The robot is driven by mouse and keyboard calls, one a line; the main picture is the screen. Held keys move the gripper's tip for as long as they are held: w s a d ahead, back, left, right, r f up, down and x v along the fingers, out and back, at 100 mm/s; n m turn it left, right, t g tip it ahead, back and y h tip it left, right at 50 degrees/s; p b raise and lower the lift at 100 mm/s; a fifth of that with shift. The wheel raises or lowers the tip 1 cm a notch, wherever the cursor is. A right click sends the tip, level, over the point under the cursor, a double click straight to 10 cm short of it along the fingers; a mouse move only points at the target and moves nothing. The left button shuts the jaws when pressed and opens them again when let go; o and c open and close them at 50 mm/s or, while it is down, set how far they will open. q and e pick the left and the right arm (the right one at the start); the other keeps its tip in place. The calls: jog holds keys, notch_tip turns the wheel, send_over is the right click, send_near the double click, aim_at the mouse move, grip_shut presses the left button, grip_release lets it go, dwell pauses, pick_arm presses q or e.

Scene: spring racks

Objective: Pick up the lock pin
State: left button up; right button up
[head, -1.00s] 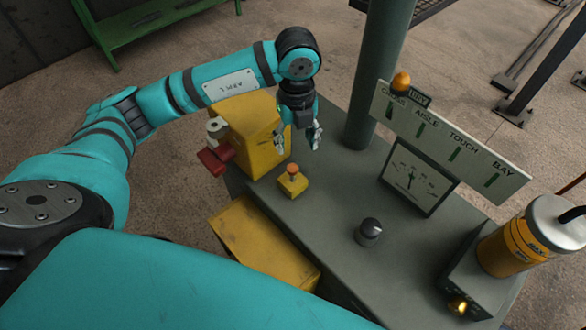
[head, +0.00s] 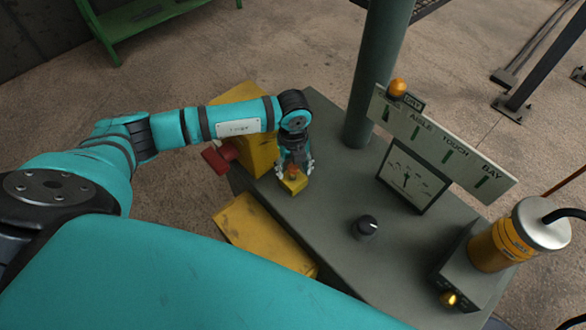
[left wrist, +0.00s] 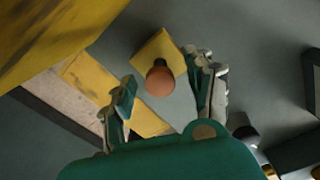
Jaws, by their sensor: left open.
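A pin with a round orange knob stands in a small yellow block; it looks like the lock pin. In the left wrist view the orange knob (left wrist: 160,81) lies between my two open fingers, with the yellow block (left wrist: 158,52) beneath it. In the head view my left gripper (head: 294,170) points down over the yellow block (head: 292,187), fingers on either side of the knob. I see gaps between the knob and both fingers in the left wrist view. My right gripper is not in view.
The grey bench (head: 330,210) carries a large yellow box (head: 262,150) just left of the gripper. A black knob (head: 365,226), a dial gauge (head: 410,176), a labelled sign (head: 450,145) and an orange canister (head: 497,245) stand to the right. A green post (head: 375,80) rises behind.

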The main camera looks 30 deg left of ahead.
pick_arm(q)
grip_shut()
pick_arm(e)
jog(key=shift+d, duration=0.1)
pick_arm(q)
jog(key=shift+r, duration=0.1)
dwell(0.3)
